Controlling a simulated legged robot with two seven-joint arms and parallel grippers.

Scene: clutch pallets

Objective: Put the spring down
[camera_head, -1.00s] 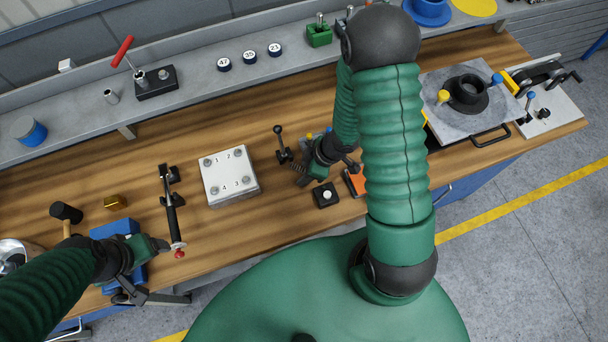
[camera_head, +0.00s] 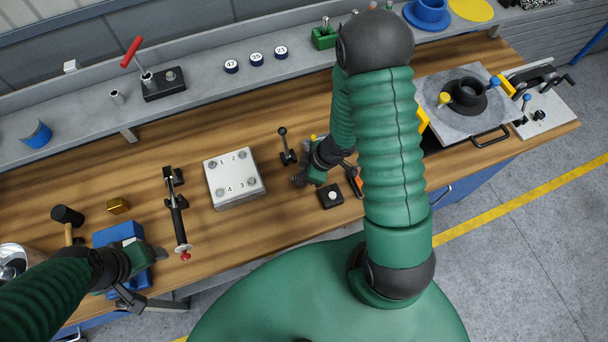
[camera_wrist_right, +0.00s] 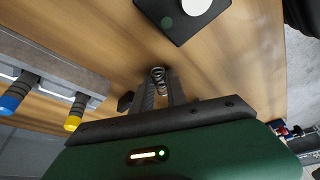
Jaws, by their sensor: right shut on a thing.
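The spring (camera_wrist_right: 158,78) is a small metal coil between the fingertips of my right gripper (camera_wrist_right: 160,88) in the right wrist view. That gripper is shut on it, with the wooden table behind. In the head view my right gripper (camera_head: 300,180) is low over the table, left of a black block with a white button; the spring is too small to make out there. My left gripper (camera_head: 158,258) is at the blue block on the left; its fingers are too small to judge.
The black block with a white button (camera_head: 331,195) is close to my right gripper and also shows in the right wrist view (camera_wrist_right: 180,15). A white numbered plate (camera_head: 234,180) lies to the left. A black lever (camera_head: 286,147) stands behind. Bare wood (camera_head: 270,220) lies in front.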

